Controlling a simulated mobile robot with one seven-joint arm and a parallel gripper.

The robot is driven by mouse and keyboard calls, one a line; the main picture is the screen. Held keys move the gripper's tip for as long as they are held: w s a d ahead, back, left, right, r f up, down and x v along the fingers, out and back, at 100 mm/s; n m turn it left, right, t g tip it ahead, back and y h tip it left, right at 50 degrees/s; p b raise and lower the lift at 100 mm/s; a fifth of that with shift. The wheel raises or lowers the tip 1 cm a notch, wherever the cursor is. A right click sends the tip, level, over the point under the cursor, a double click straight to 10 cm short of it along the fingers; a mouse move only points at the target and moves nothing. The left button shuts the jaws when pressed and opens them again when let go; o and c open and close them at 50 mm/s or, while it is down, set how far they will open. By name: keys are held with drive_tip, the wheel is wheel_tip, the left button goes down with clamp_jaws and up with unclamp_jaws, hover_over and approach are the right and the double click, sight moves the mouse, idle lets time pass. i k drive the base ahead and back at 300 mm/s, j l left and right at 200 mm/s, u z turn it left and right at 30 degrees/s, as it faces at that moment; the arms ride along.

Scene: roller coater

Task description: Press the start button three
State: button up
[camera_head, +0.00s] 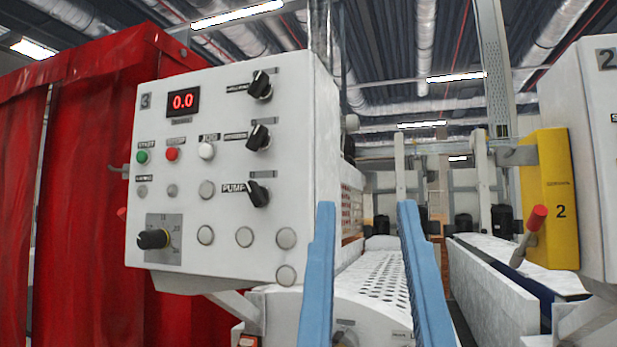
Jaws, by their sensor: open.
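The start button (142,157) is a small round green button at the left of the white control panel (225,110) marked 3. A label sits just above it, and a red button (171,154) and a white button (206,151) are to its right. My gripper (363,206) shows as two long blue fingers rising from the bottom edge. The fingers are wide apart and nothing is between them. They are to the right of and lower than the green button, apart from it, with the left finger overlapping the panel's right edge.
A perforated conveyor (375,275) lies beyond the fingers. A yellow box (560,205) marked 2 is at right.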

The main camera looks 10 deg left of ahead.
sight(141, 157)
drive_tip(key=u, duration=0.95)
